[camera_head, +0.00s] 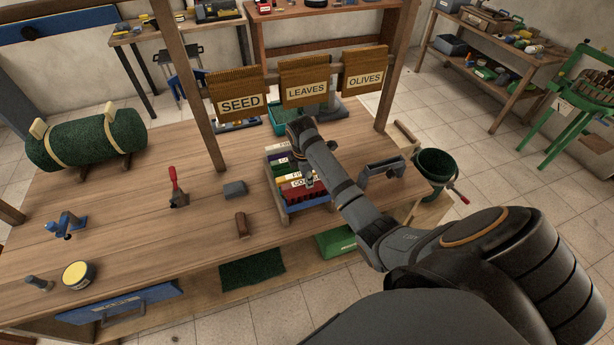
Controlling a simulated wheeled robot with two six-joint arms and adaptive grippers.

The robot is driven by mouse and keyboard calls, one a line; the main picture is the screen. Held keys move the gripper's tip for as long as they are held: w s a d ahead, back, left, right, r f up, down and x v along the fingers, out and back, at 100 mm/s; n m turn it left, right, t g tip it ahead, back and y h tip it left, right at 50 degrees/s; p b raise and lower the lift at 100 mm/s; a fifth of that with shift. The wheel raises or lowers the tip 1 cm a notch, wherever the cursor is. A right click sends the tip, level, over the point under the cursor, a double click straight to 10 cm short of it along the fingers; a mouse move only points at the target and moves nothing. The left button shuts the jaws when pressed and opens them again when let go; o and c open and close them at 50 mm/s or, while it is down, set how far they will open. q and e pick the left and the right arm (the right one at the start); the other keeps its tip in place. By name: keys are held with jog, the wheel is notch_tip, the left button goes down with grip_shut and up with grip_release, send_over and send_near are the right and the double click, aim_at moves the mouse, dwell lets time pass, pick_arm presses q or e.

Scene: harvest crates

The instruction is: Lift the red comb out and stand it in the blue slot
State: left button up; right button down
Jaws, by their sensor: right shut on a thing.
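The red comb (296,193) is at the near side of a crate (307,207) on the bench. It stands in a row of coloured, labelled pieces, and its label is partly covered. My right gripper (311,181) is at the comb's top edge, shut on it; it is small and partly hidden by my forearm. The comb appears still low among the other pieces; I cannot tell whether it is raised at all. My left gripper is not in view.
A grey bracket-like holder (382,168) stands right of the crate. A grey block (235,189), a brown block (242,225) and a red-handled clamp (177,189) stand to the left. A post (200,120) and hanging signs rise behind. The bench's left middle is mostly clear.

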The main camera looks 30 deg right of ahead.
jog(key=shift+f+b, duration=1.35)
jog(key=shift+f, duration=1.8)
jog(key=c, duration=1)
grip_release()
jog(key=shift+r, duration=0.1)
jog(key=r, duration=0.4)
jog(key=a+r, duration=0.1)
jog(key=r, duration=0.6)
jog(key=shift+s+a+r, duration=0.2)
jog(key=shift+s+r, duration=0.2)
